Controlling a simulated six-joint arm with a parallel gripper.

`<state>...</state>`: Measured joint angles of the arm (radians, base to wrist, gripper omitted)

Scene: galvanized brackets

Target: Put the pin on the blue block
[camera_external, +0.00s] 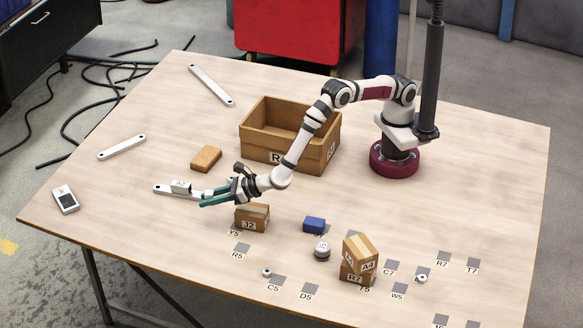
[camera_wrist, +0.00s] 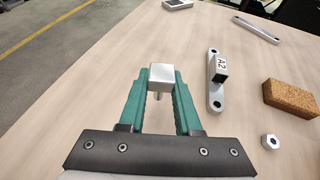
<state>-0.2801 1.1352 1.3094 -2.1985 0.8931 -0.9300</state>
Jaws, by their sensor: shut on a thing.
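The pin (camera_wrist: 162,78) has a square metallic head and a short shaft below it. In the wrist view it sits between the teal fingertips of my gripper (camera_wrist: 161,86), which is shut on it. In the external view my gripper (camera_external: 204,201) is left of centre, over the table near the J2 box; the pin cannot be made out there. The blue block (camera_external: 314,225) lies on the table to the right of my gripper and apart from it. It is not in the wrist view.
A bracket (camera_external: 166,188) with an A2 block (camera_external: 181,187) lies beside my gripper. The J2 box (camera_external: 252,218) stands between my gripper and the blue block. A round grey-white part (camera_external: 322,250) and stacked boxes (camera_external: 360,255) are near the block. An open bin (camera_external: 259,151) stands behind.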

